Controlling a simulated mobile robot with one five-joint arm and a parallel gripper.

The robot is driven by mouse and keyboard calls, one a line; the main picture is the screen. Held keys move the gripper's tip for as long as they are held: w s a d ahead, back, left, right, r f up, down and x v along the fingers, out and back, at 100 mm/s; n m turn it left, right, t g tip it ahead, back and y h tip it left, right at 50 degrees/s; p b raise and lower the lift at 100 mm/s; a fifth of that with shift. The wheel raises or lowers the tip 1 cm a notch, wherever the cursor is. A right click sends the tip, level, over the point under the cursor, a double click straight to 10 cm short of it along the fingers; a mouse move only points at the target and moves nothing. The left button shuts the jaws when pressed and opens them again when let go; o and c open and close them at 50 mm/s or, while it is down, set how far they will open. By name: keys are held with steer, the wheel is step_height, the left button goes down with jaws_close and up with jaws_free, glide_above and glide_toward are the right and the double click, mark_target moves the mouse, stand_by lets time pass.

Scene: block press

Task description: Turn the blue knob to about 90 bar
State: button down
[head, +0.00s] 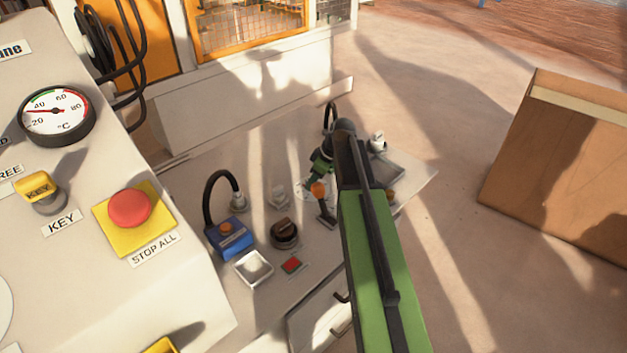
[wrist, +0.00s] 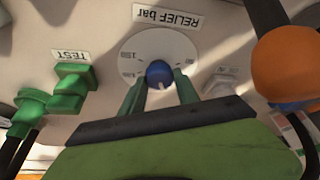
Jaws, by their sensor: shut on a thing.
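The blue knob (wrist: 158,71) sits in the middle of a round pale dial plate (wrist: 178,48) under an upside-down "RELIEF bar" label (wrist: 167,17) in the wrist view. My gripper (wrist: 160,77) has its two green fingers on either side of the knob and is shut on it. A whitish mark on the knob points down in the picture, towards my gripper. The scale numbers are too small to read surely. In the head view my arm hides the knob.
An orange ball (wrist: 287,62) stands close at the right in the wrist view. A green plug (wrist: 72,85) by a "TEST" label and a green connector (wrist: 30,108) are at the left. The head view shows a red stop button (head: 130,208) and a black knob (head: 285,233).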

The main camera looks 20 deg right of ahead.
steer(key=c, duration=0.9)
jaws_free()
steer(key=p+v, duration=1.6)
steer(key=v, duration=0.1)
steer(key=shift+r, duration=0.15)
steer(key=shift+s, duration=0.1)
